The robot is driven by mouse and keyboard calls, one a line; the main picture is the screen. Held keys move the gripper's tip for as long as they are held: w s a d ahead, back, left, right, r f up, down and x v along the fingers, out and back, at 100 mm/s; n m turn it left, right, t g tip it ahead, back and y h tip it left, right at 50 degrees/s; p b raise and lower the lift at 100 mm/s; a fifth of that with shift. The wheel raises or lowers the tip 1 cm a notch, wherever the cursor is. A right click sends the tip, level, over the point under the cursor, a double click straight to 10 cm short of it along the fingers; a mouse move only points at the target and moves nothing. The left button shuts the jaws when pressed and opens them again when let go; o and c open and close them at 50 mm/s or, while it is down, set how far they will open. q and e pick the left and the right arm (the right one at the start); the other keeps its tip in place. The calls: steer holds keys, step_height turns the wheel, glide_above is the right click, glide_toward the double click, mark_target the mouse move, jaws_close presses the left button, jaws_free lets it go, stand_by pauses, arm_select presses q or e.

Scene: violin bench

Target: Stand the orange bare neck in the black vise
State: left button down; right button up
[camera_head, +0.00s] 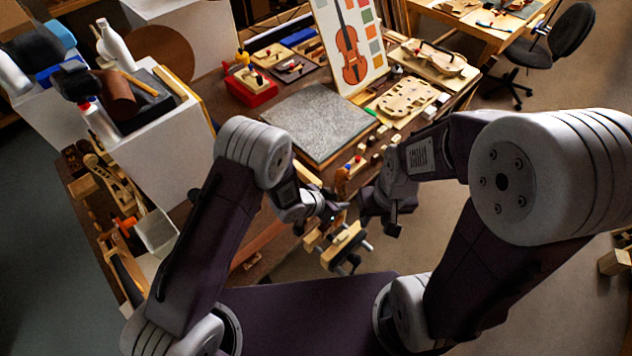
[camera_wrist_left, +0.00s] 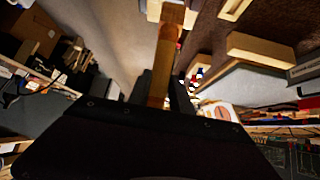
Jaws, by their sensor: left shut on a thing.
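My left gripper (camera_head: 328,212) is near the front edge of the bench, to the left of my right gripper. In the left wrist view its dark fingers (camera_wrist_left: 162,88) are shut on an orange-brown wooden bar, which looks like the bare neck (camera_wrist_left: 166,55). The bar stretches away from the fingers toward the top of that view. In the head view I cannot make the neck out clearly. The vise (camera_head: 345,262), with black parts and pale wooden jaws, is at the bench's front edge, just below my left gripper. My right gripper (camera_head: 380,222) looks open and empty, right of the vise.
A grey slab (camera_head: 318,122) lies on the bench, with small wooden blocks along its right side. A red box (camera_head: 250,88), a violin picture (camera_head: 350,45) and pale violin plates (camera_head: 408,102) are farther back. A crowded tool strip runs down the left.

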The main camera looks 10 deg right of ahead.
arm_select(q)
steer(key=shift+d+f, duration=0.1)
steer(key=shift+d, duration=0.05)
steer(key=shift+s, duration=0.1)
steer(key=shift+a, duration=0.2)
steer(key=shift+s+a+b, duration=0.1)
steer(key=shift+s+b, duration=0.05)
steer(key=shift+b, duration=0.2)
step_height(320, 180, down, 6)
steer(key=b, duration=0.4)
steer(key=shift+b, duration=0.35)
stand_by(1.1)
